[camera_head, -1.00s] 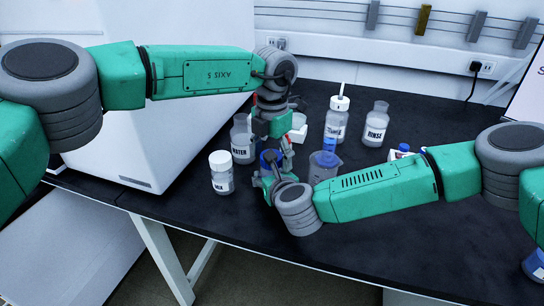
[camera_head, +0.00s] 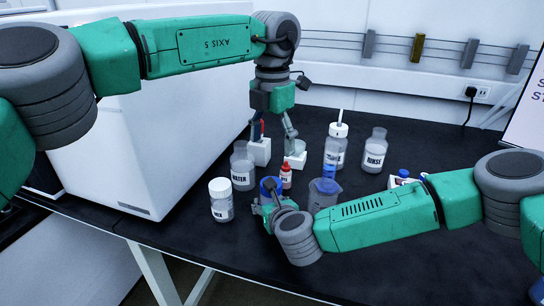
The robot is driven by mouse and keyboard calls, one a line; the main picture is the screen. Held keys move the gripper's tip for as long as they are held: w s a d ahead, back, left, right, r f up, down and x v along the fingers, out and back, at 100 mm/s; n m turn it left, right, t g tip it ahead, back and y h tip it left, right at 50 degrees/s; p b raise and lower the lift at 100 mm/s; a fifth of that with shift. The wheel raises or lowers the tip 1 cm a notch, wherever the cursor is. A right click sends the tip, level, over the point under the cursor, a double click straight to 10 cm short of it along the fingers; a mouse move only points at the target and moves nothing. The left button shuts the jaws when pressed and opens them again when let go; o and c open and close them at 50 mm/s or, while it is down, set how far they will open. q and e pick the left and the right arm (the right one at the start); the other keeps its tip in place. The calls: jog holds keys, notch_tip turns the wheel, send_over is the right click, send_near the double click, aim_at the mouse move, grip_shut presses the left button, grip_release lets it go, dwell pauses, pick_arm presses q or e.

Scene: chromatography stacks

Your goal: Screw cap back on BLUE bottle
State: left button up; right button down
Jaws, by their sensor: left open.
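My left gripper (camera_head: 273,132) points down with its fingers spread wide apart and nothing between them. It hangs above and behind a round blue object (camera_head: 270,185), which looks like the top of the blue bottle; whether it is a cap or an open rim is too small to tell. My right gripper (camera_head: 267,206) is at that blue object, and it hides most of what is below. Whether its fingers are closed on it cannot be seen.
A small red-capped bottle (camera_head: 286,177) stands behind the blue object. A WATER bottle (camera_head: 243,170), a white-capped bottle (camera_head: 221,201), a spouted bottle (camera_head: 336,150) and a RINSE bottle (camera_head: 375,152) stand around. White blocks (camera_head: 260,152) sit below my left gripper. A white cabinet (camera_head: 150,150) blocks the left.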

dwell(0.3)
jog(key=c, duration=0.7)
grip_release()
jog(key=shift+c, duration=0.2)
jog(key=v, duration=1.2)
